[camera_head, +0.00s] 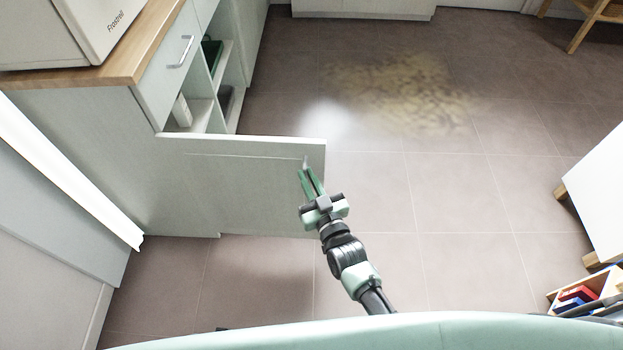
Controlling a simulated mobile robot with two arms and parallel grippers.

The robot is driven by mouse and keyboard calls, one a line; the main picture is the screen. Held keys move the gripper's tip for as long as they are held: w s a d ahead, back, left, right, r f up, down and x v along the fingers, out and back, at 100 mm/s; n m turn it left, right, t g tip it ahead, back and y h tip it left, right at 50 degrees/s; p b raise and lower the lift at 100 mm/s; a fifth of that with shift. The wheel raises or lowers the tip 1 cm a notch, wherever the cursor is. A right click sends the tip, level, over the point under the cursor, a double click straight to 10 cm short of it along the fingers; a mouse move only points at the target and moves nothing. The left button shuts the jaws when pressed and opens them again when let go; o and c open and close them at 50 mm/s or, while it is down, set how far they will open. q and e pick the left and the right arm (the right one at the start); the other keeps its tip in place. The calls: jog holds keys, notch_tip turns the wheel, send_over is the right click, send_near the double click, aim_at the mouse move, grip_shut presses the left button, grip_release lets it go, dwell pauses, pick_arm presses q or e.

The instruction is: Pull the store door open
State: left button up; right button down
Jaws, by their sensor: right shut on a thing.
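The store door (250,180) is a pale grey-green panel on the low cabinet at the left. It stands swung out from the cabinet front, with its top edge facing me and open shelf space behind it. My right gripper (306,176) is shut at the free end of the door, on what looks like its handle (305,162); the fingers cover most of the handle. My right arm reaches in from the bottom of the picture. My left gripper is not in view.
The cabinet's wooden top (140,62) carries a white appliance (88,28). A drawer handle (183,51) sticks out above the shelves. Tiled floor (440,190) is clear right of the door. A white unit (597,190) and a box of colored items (582,294) stand at the right.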

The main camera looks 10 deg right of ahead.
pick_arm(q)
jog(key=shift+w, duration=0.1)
pick_arm(e)
jog(key=shift+a+r, duration=0.1)
jog(key=shift+a, duration=0.6)
jog(key=c, duration=1.7)
grip_release()
jog(key=shift+o, duration=0.9)
jog(key=shift+a, duration=0.3)
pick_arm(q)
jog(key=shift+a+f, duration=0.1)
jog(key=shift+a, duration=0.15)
pick_arm(e)
jog(key=shift+d, duration=0.3)
jog(key=shift+s+d, duration=0.1)
